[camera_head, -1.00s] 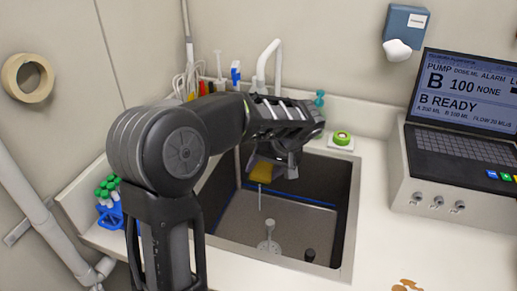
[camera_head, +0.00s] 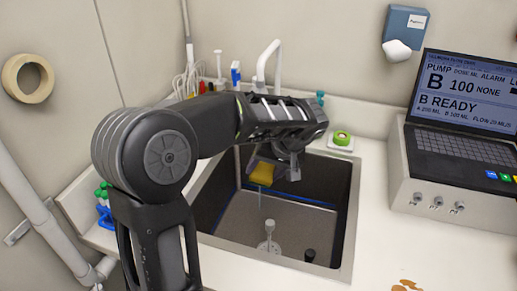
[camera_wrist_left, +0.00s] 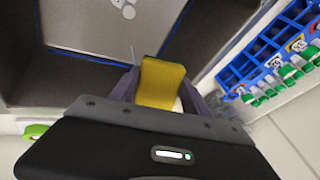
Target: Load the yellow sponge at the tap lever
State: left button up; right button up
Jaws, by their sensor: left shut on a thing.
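The yellow sponge (camera_head: 262,174) is held over the sink (camera_head: 352,200), below the level of its rim. My left gripper (camera_head: 270,166) is shut on it. In the left wrist view the sponge (camera_wrist_left: 160,82) stands out between the two fingers of the gripper (camera_wrist_left: 158,92). A thin pale line hangs below the sponge in the head view; I cannot tell what it is. The white curved tap (camera_head: 270,58) stands behind the sink, its base hidden by my forearm. I cannot clearly make out its lever; a small teal piece (camera_head: 320,97) shows to its right. My right gripper is not in view.
A blue rack with green-capped tubes (camera_head: 104,215) stands left of the sink and shows in the left wrist view (camera_wrist_left: 240,68). A round green item (camera_head: 342,138) sits at the sink's back right corner. The pump unit (camera_head: 455,205) stands on the right. The front right counter is mostly clear.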

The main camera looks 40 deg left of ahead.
pick_arm(q)
jog(key=shift+s+d+r, duration=1.05)
jog(key=shift+s+r, duration=0.05)
jog(key=shift+r, duration=0.1)
jog(key=w+d+f+m+t, duration=0.1)
jog(key=w+d+f+m, duration=0.1)
jog(key=d+f, duration=0.3)
jog(key=w+d+f+m+t+h, duration=0.1)
jog(key=w+d+f+m, duration=0.2)
jog(key=d, duration=0.7)
notch_tip(320, 180, down, 2)
jog(key=shift+w+d+f+m+t, duration=0.1)
jog(key=shift+w+d+m+t, duration=0.15)
jog(key=shift+w, duration=0.45)
